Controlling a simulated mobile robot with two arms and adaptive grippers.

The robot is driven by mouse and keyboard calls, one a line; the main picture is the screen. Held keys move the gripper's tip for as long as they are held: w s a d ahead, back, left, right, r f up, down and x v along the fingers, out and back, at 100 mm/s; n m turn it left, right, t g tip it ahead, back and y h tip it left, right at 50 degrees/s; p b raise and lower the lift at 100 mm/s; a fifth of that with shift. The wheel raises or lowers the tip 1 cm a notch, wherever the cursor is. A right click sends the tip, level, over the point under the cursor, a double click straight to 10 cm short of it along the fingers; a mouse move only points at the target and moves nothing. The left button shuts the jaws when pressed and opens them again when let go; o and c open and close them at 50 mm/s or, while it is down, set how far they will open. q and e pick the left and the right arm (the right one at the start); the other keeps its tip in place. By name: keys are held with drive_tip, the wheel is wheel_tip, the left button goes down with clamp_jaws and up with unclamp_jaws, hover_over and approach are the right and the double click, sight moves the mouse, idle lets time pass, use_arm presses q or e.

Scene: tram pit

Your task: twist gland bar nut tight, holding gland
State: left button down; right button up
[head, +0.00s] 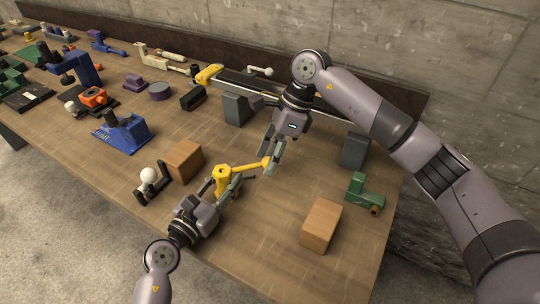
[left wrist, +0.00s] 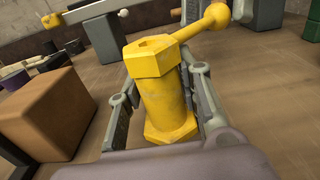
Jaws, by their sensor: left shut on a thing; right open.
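The yellow gland (left wrist: 165,102) stands upright, a round body with a hexagonal foot. My left gripper (head: 231,188) is shut on the gland's body, one finger on each side. The yellow bar nut (left wrist: 152,58) sits on top of the gland, and its bar ends in a ball (left wrist: 215,16). In the head view the bar (head: 247,167) points right and slightly away from me. My right gripper (head: 273,160) is open at the ball end of the bar, with its fingers around or close beside it. I cannot tell whether they touch it.
A wooden block (head: 184,161) stands left of the gland, and another block (head: 321,224) stands to the right. A green fitting (head: 365,194) lies at the bench's right end. A grey block (head: 236,107) stands behind. A black holder with a white ball (head: 149,176) is near the front edge.

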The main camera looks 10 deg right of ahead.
drive_tip(key=shift+c, duration=0.6)
clamp_jaws()
